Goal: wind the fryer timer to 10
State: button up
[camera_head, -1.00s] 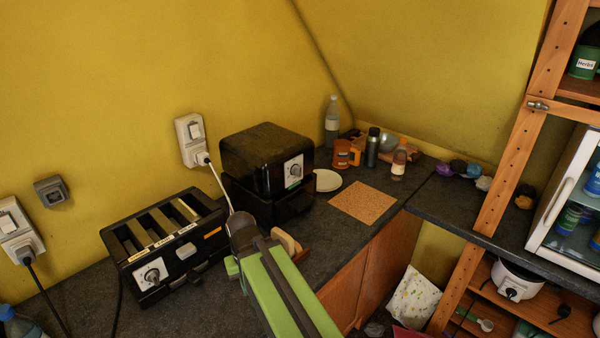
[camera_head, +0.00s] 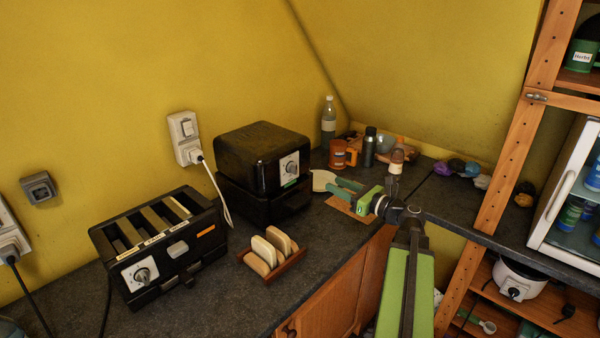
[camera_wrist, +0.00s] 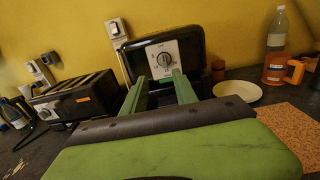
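The fryer (camera_head: 262,150) is a black box with a rounded lid on the dark counter against the yellow wall. Its timer dial (camera_head: 290,168) is a round knob on a pale plate on the right-facing front. In the wrist view the dial (camera_wrist: 163,60) faces me, above and between my finger tips, with small marks around it too blurred to read. My gripper (camera_head: 338,187) is to the right of the fryer, apart from it, with its green fingers pointing left. The fingers in the wrist view (camera_wrist: 160,80) are spread with nothing between them.
A black toaster (camera_head: 158,246) with its own knob stands left of the fryer. A wooden rack of bread slices (camera_head: 272,255) stands in front. A plate (camera_head: 322,180), orange mug (camera_head: 340,154), bottles and a cork mat (camera_head: 345,207) lie behind my gripper.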

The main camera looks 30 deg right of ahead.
aim_at(293, 168)
jog(key=x, duration=1.6)
jog(key=shift+w+d, duration=0.25)
jog(key=shift+w, duration=0.25)
jog(key=shift+c, duration=0.4)
grip_shut()
